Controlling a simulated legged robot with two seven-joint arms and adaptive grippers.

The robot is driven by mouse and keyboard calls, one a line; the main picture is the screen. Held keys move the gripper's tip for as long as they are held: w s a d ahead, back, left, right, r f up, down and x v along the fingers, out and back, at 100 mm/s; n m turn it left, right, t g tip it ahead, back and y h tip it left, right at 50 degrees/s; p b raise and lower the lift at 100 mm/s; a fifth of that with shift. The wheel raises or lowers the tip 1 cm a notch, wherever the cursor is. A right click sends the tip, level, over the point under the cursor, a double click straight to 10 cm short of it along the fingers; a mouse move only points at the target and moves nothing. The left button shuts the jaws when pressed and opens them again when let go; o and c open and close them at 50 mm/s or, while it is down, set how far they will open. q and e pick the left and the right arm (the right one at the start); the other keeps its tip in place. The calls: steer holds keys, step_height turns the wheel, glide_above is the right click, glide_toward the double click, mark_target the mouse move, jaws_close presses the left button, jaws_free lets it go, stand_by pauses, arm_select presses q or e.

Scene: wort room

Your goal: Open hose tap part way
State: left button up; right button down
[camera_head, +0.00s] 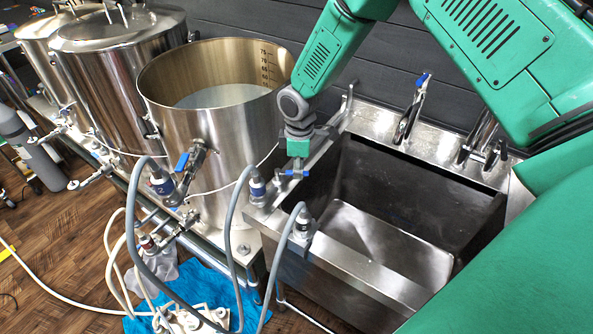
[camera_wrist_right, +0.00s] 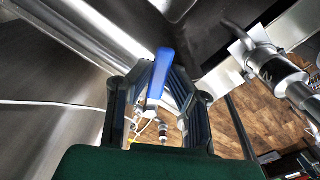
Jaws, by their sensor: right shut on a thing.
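The hose tap's blue lever (camera_head: 290,173) shows just below my right gripper (camera_head: 296,164), between the kettle and the sink's left edge. In the wrist view the blue lever (camera_wrist_right: 158,72) stands between the two dark fingers of my right gripper (camera_wrist_right: 153,88), which is shut on it. The tap body is mostly hidden behind the gripper; how far the tap is turned I cannot tell. My left gripper is not in view.
An open steel kettle (camera_head: 212,140) with its own blue-handled valve (camera_head: 183,161) stands left of the gripper. A steel sink (camera_head: 345,245) lies to the right. Grey hoses (camera_head: 233,215) loop in front. A blue-handled faucet (camera_head: 415,105) stands behind the sink.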

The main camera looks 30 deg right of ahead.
steer(key=shift+w+d+f+n, duration=0.1)
steer(key=shift+w+d+n, duration=0.25)
steer(key=shift+n, duration=0.7)
steer(key=shift+w+d+n, duration=0.2)
steer(key=shift+w+n, duration=0.3)
steer(key=shift+n, duration=0.5)
steer(key=shift+w+d+f+n, duration=0.1)
steer(key=shift+w+d+n, duration=0.25)
steer(key=shift+n, duration=0.7)
steer(key=shift+w, duration=0.1)
